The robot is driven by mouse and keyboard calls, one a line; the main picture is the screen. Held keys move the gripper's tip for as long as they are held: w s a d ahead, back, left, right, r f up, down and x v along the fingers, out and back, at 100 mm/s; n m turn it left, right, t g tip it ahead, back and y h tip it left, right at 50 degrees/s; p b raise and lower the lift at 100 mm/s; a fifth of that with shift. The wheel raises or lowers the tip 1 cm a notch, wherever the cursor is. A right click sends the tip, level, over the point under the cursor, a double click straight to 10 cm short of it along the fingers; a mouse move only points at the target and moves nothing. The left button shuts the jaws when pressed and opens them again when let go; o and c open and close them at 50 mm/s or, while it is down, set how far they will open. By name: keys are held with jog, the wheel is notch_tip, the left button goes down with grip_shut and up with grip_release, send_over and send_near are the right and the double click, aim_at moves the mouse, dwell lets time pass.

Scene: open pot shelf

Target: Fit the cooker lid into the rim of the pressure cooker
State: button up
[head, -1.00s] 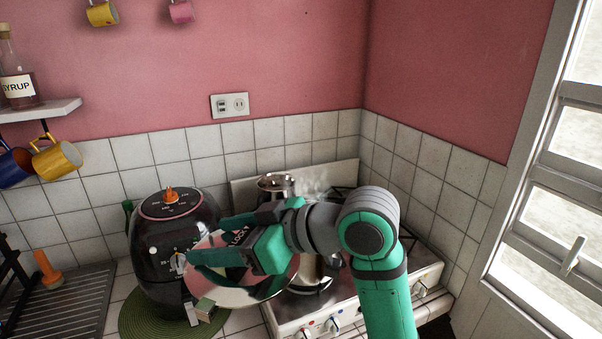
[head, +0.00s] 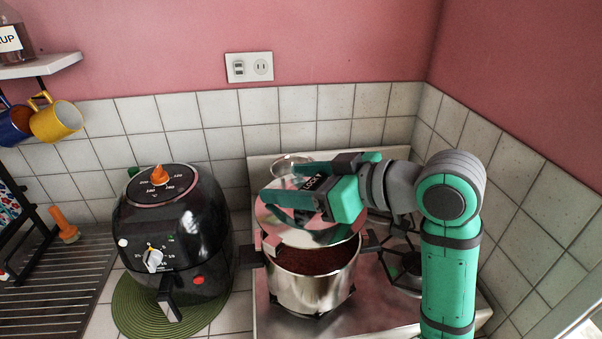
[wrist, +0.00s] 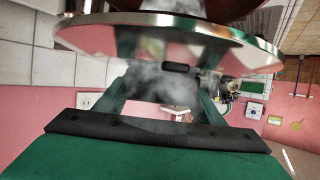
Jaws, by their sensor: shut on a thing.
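The cooker lid (head: 335,238) is a shiny round steel disc with dark lettering near its middle. My gripper (head: 305,190) is shut on the lid and holds it tilted over the back part of the pressure cooker (head: 310,290). The lid also fills the top of the wrist view (wrist: 85,35), between and beyond my green fingers (wrist: 165,85). The pressure cooker is an open steel pot with dark side handles and a reddish-brown content, standing on the stove. The lid hides its back rim. Whether lid and rim touch, I cannot tell.
A black air fryer (head: 175,240) stands on a green mat (head: 135,305) close left of the cooker. Another metal vessel (head: 290,164) is behind the lid on the stove (head: 265,315). A bare burner (head: 405,265) lies to the right. Steam shows in the wrist view.

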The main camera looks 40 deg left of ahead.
jog(key=shift+w+f, duration=0.2)
jog(key=shift+f, duration=1.35)
jog(key=shift+s+d+f, duration=0.1)
jog(key=shift+d+f, duration=0.05)
jog(key=shift+f, duration=0.3)
jog(key=shift+s+a+f, duration=0.15)
jog(key=shift+s+a, duration=0.05)
jog(key=shift+w+d, duration=0.15)
jog(key=shift+d, duration=0.05)
jog(key=shift+f, duration=1.3)
dwell(1.3)
jog(key=o, duration=1.5)
jog(key=shift+c, duration=0.2)
jog(key=shift+a, duration=0.1)
